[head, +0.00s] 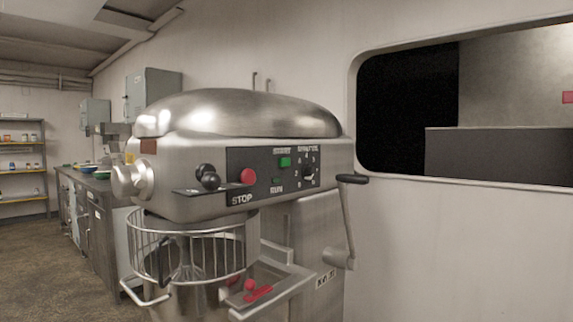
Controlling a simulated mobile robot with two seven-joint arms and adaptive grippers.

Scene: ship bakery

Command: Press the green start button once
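Nothing covers the start button. Neither of my grippers shows in the head view.
A crank handle (346,225) hangs at the mixer's right. A wire guard (188,255) surrounds the bowl area below. A counter (95,185) and shelves (22,165) stand at the left, with open floor between.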

